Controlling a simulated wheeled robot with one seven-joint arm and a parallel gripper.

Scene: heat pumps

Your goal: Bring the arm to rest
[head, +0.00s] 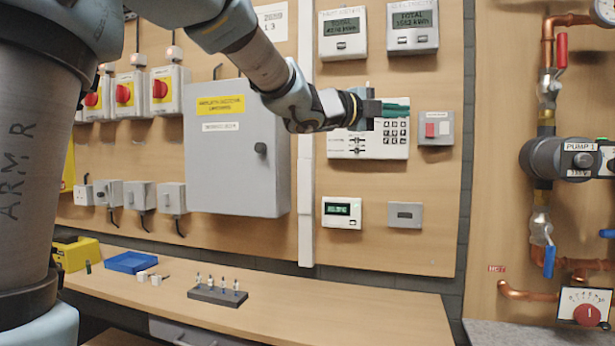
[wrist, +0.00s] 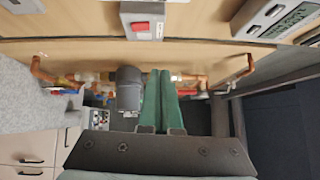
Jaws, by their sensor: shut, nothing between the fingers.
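My arm (head: 262,62) reaches across the upper middle of the head view. My gripper (head: 396,108) is at its end, in front of the white keypad panel (head: 355,143) on the wooden wall, and hides part of its top. The green fingers point to the right. In the wrist view my gripper (wrist: 160,88) shows its two green fingers lying together, shut, with nothing between them.
A grey switch box (head: 436,129) with a red button is just right of the fingers. A grey cabinet (head: 240,165) hangs to the left. Pump 1 (head: 560,158) and copper pipes are at the far right. The bench (head: 340,300) holds a blue tray (head: 131,262) and a grey block (head: 217,295).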

